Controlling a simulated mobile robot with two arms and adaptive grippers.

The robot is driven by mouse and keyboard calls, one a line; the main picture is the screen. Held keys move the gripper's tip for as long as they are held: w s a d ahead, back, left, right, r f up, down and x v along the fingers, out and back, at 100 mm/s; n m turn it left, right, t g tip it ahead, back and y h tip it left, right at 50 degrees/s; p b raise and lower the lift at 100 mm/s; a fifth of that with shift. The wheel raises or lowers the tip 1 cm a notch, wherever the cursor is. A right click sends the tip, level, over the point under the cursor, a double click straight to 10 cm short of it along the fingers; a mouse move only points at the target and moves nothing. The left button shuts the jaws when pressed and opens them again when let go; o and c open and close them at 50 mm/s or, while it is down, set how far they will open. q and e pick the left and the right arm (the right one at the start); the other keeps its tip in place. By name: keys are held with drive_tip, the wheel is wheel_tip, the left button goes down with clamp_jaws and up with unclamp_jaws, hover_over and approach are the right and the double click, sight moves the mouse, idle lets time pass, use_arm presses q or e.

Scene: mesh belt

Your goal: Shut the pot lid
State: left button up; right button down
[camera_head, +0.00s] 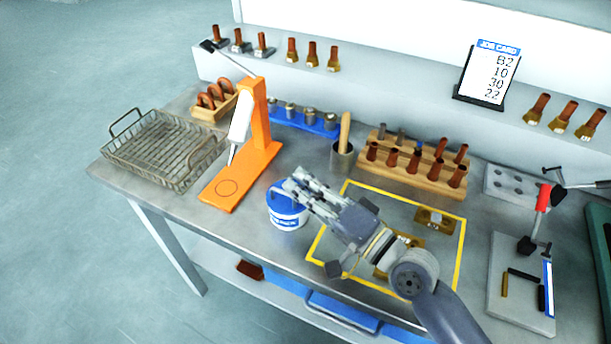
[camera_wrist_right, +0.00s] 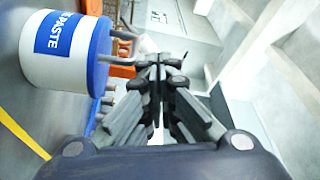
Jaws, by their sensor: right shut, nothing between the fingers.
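The paste pot (camera_head: 289,218) is a white tub with a blue label, standing on the bench left of the yellow-taped area. Its blue lid (camera_head: 279,194) is at the top of the tub, partly hidden by my right gripper (camera_head: 297,186). In the right wrist view the pot (camera_wrist_right: 35,65) lies sideways at the upper left, with the blue lid (camera_wrist_right: 98,55) along its mouth. I cannot tell whether the lid is fully seated. My right gripper (camera_wrist_right: 158,72) is shut and empty, its fingertips close beside the lid; contact is unclear. My left gripper is not in view.
An orange stand (camera_head: 258,150) holding a white dispenser is behind and left of the pot. A wire basket (camera_head: 165,150) is at the far left. A cup with a wooden handle (camera_head: 343,155) and a wooden rack (camera_head: 420,175) stand behind. Brass parts (camera_head: 434,218) lie inside the yellow tape.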

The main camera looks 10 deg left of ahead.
drive_tip(key=shift+s+a+f, duration=0.1)
drive_tip(key=shift+s+f, duration=0.15)
drive_tip(key=shift+f, duration=0.05)
idle(0.5)
